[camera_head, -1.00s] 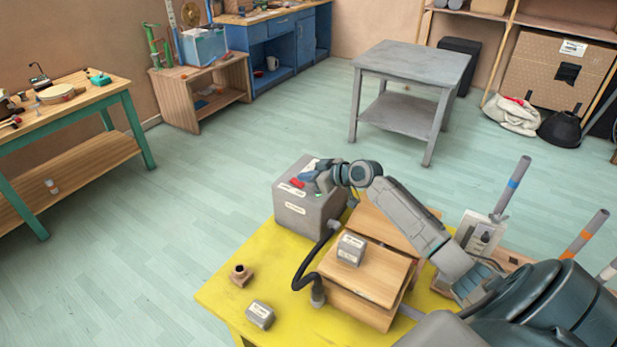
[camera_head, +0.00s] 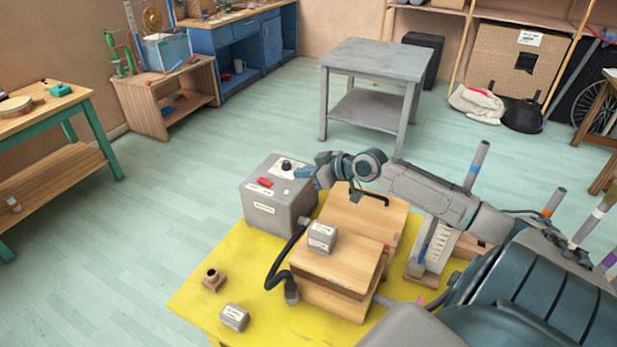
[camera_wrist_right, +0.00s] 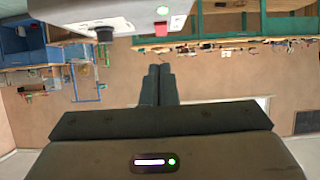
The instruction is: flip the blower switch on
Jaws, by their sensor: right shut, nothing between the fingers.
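The blower is a grey box (camera_head: 262,212) on the yellow table. Its top carries a red switch (camera_head: 265,182), a black knob (camera_head: 286,165) and a glowing green light (camera_head: 286,191). My right gripper (camera_head: 302,173) is shut and empty by the box top's right edge, apart from the red switch. In the right wrist view its closed fingers (camera_wrist_right: 159,72) lie below the red switch (camera_wrist_right: 161,28) and the black knob (camera_wrist_right: 104,34). The green light (camera_wrist_right: 163,10) glows there too. The switch's exact tilt is too small to tell. My left gripper is out of view.
Another grey block (camera_head: 234,317) and a small brown fitting (camera_head: 213,280) stand on the yellow table (camera_head: 195,297). Floor left of it is clear.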

